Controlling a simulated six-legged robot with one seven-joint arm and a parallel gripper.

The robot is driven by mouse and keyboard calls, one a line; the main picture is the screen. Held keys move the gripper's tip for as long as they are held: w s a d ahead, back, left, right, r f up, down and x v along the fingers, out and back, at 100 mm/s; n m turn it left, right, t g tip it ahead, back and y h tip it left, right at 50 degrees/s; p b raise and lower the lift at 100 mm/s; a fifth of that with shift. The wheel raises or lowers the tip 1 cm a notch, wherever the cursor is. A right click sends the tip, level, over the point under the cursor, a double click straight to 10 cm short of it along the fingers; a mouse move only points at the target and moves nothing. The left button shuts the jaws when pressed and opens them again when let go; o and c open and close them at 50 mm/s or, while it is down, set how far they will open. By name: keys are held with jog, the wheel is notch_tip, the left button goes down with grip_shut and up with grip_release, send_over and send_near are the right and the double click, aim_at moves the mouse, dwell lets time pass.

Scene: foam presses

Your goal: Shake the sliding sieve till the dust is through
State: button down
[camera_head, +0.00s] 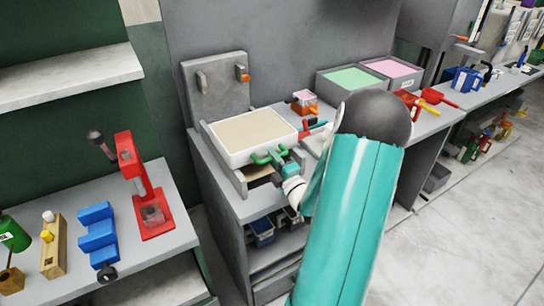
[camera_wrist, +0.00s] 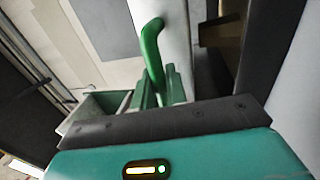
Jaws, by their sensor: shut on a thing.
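The sliding sieve (camera_head: 236,134) is a white-framed tray with a beige, sandy-looking surface. It sits on a grey stand on the bench in the head view. A green handle (camera_head: 268,157) sticks out from its front side. My gripper (camera_head: 279,165) is at this handle, shut on it. In the wrist view the green handle (camera_wrist: 153,55) rises beyond the dark plate of my gripper, beside the pale sieve wall (camera_wrist: 178,40). How much dust is left on the mesh cannot be told.
A grey upright panel (camera_head: 218,92) stands behind the sieve. A small orange box (camera_head: 304,101) is right of it, with green (camera_head: 353,79) and pink (camera_head: 392,68) trays farther back. A red press (camera_head: 138,180) and a blue block (camera_head: 97,235) stand on the left bench.

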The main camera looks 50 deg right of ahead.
jog(key=c, duration=1.5)
grip_release()
jog(key=v, duration=1.3)
jog(key=shift+s+a+f, duration=0.1)
jog(key=shift+s, duration=0.25)
